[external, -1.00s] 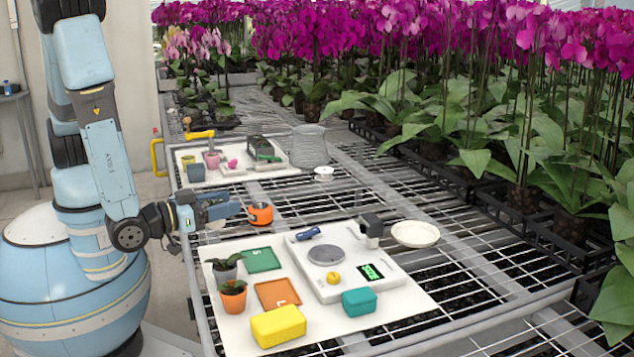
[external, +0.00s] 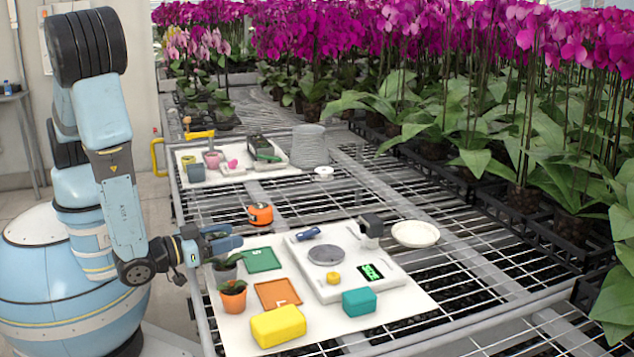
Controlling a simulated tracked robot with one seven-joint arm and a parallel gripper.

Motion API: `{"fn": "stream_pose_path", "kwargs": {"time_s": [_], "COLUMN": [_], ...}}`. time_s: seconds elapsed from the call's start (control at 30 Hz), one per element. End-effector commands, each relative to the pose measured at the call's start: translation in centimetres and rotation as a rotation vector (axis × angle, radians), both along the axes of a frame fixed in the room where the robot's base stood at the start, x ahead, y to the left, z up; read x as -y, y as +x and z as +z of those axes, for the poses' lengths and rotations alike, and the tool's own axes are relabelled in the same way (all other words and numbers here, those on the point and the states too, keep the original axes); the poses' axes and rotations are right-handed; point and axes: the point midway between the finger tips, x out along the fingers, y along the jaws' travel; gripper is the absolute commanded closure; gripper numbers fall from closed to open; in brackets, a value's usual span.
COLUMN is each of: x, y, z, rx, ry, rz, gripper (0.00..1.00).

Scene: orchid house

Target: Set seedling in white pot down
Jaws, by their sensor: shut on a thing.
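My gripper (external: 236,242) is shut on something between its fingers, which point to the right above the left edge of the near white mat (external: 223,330). The fingers hide most of what is held, and I cannot make out a white pot there. Just below it, a seedling in a grey pot (external: 226,273) stands upright on the mat; its leaves are partly behind the gripper. A seedling in a terracotta pot (external: 233,301) stands just in front of that one.
A green square (external: 263,259) and an orange square (external: 278,294) lie beside the pots. A scale (external: 345,285), a yellow box (external: 278,326) and a teal box (external: 359,302) share the mat.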

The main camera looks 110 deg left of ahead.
Motion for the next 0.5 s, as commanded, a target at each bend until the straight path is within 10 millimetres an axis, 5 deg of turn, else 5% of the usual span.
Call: {"fn": "stream_pose_path", "kwargs": {"time_s": [0.5], "x": [0.0], "y": [0.0], "z": [-1.7], "rx": [0.000], "ry": [0.000], "rz": [0.000], "gripper": [0.75]}}
